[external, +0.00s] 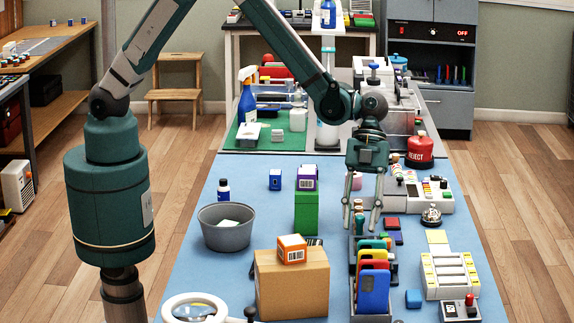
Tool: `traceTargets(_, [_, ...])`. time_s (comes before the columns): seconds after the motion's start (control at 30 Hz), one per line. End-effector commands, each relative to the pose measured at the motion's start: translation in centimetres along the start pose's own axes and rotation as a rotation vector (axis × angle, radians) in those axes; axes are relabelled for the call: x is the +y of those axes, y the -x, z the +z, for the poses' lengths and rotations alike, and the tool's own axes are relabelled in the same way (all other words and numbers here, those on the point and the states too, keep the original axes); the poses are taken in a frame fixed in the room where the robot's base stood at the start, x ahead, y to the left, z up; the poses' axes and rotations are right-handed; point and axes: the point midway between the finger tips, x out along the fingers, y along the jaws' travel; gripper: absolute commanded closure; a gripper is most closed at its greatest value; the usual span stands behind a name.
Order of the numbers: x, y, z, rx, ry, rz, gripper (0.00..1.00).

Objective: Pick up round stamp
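The fingertips are just above or beside the far end of a phone rack (372,317); the exact height is unclear.
Colourful phones (374,290) stand in the rack. A silver bell (431,216) and a control panel (438,192) lie between the rack and the red piece. A cardboard box (291,285), a green box (308,213) and a grey bowl (225,234) stand left.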

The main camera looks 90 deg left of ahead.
Motion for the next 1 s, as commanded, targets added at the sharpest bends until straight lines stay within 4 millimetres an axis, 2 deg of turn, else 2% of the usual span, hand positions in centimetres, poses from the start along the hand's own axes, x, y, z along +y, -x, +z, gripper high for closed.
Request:
traceTargets(0.4, [0.00, 0.03, 0.00, 0.000, 0.000, 0.000, 0.69])
traceTargets(0.6, [0.00, 0.04, 0.00, 0.000, 0.000, 0.000, 0.95])
traceTargets(1.0, [0.01, 0.22, -0.12, 0.000, 0.000, 0.000, 0.95])
